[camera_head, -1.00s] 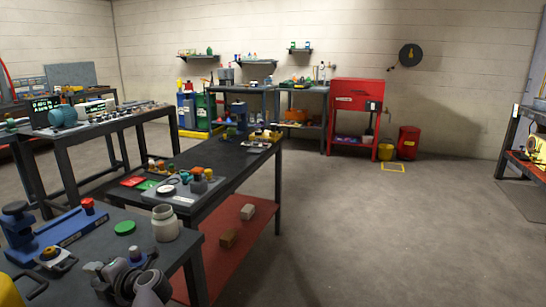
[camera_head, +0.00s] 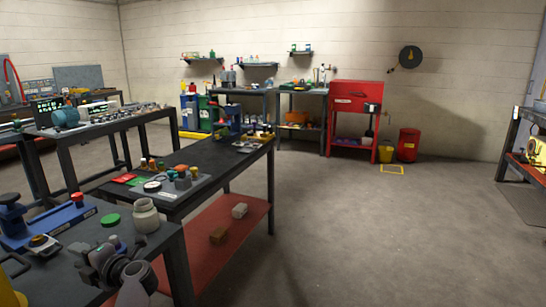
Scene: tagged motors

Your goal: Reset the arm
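My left gripper (camera_head: 86,258), grey and black, shows low at the left, with my pale arm link leading to it from the bottom edge. It appears in front of the near dark workbench (camera_head: 172,243), close to a green disc (camera_head: 110,221) and a pale open jar (camera_head: 146,215). I see nothing clearly held in it. Its fingertips are small and dark, so their opening is unclear. My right gripper is out of view.
A blue tool with a red knob (camera_head: 52,226) stands on the near bench. A longer bench (camera_head: 238,160) with small parts and a red lower shelf (camera_head: 215,255) stands beyond. A red cabinet (camera_head: 353,95) is against the back wall. Grey floor (camera_head: 380,240) at right is clear.

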